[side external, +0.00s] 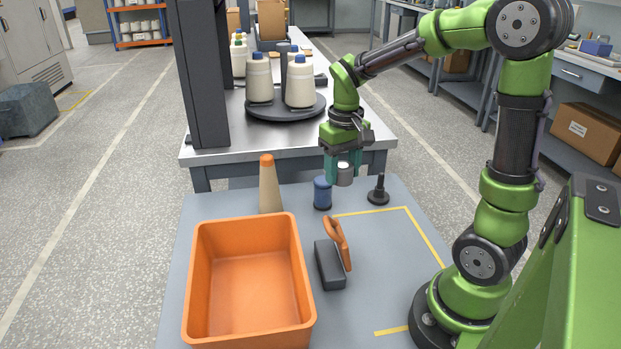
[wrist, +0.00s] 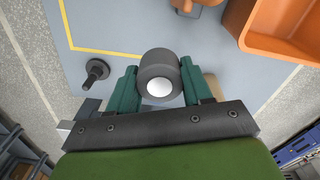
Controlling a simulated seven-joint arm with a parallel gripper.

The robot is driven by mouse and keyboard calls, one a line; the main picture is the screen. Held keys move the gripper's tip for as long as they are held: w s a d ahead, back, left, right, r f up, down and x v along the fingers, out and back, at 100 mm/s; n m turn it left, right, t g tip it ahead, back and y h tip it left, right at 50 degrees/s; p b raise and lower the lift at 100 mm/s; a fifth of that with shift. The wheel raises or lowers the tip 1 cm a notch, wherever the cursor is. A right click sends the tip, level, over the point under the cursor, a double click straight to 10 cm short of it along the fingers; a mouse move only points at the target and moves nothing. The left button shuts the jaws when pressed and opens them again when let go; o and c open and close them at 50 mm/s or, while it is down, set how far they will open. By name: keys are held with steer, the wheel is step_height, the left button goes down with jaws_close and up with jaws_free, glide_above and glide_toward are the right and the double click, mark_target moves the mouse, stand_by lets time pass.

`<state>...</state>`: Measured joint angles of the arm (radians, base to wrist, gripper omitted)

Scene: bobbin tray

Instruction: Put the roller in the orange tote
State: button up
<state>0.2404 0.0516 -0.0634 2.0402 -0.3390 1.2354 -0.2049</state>
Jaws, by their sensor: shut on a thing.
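The roller (wrist: 158,68) is a short dark grey cylinder with a white end. It sits between the teal fingers of my gripper (wrist: 159,88) in the wrist view. In the side view my gripper (side external: 343,166) is shut on the roller (side external: 344,175), above the back part of the grey work table. The roller is partly hidden by the fingers there. The orange tote (side external: 193,290) stands at the table's front left, open at the top, and looks empty. It also shows at the top right of the wrist view (wrist: 250,22). My gripper is to the right of and behind it.
A blue spool (side external: 322,194) stands just below and left of my gripper. A black peg on a round base (side external: 378,192) is to its right. A tan cone (side external: 270,190) stands behind the tote. An orange-handled dark tool (side external: 329,266) lies right of the tote.

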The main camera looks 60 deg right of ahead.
steer(key=w+a+n, duration=0.3)
steer(key=w+a, duration=0.2)
steer(key=a, duration=0.5)
steer(key=n, duration=0.3)
glide_above(251, 284)
step_height(251, 284, down, 11)
steer(key=shift+f, duration=2.1)
steer(key=shift+f, duration=0.15)
steer(key=o, duration=1.1)
steer(key=shift+c, duration=0.2)
